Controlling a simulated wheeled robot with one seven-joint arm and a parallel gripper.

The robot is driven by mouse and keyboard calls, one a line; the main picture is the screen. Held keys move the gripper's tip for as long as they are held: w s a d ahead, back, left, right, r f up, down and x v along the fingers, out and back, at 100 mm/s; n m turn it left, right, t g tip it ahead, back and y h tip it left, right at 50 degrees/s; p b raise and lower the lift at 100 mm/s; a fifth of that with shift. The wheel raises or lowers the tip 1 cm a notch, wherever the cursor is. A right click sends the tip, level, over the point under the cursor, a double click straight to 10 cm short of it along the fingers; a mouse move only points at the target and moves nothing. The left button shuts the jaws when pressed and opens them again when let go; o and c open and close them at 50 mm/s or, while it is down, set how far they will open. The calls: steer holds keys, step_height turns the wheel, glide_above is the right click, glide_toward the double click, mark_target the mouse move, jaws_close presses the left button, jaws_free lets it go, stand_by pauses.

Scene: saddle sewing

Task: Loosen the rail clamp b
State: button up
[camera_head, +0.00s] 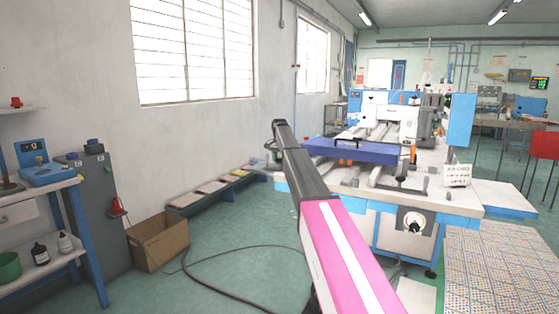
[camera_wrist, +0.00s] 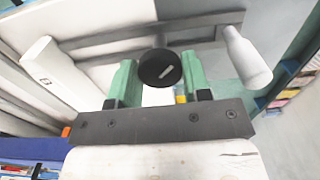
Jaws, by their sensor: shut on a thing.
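In the wrist view my gripper (camera_wrist: 158,70) has its two green fingers closed on either side of a round black knob (camera_wrist: 160,66) with a pale slot mark on its face. I take this knob to be part of rail clamp b; no label shows. A long grey rail (camera_wrist: 100,40) runs behind the knob. In the head view my arm reaches toward the left end of the sewing machine bench (camera_head: 455,203). The gripper and clamp cannot be made out clearly there.
In the wrist view a white cylinder (camera_wrist: 249,57) stands close right of the fingers. In the head view a blue panel (camera_head: 365,151) lies on the bench. A cardboard box (camera_head: 158,243) and a cable (camera_head: 235,291) are on the floor at left. A shelf (camera_head: 40,197) stands at far left.

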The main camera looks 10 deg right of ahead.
steer(key=n, duration=1.1)
steer(key=shift+n, duration=0.3)
stand_by(0.4)
steer(key=o, duration=0.9)
steer(key=shift+o, duration=0.2)
steer(key=shift+r, duration=0.1)
step_height(320, 180, up, 11)
steer(key=shift+f, duration=0.2)
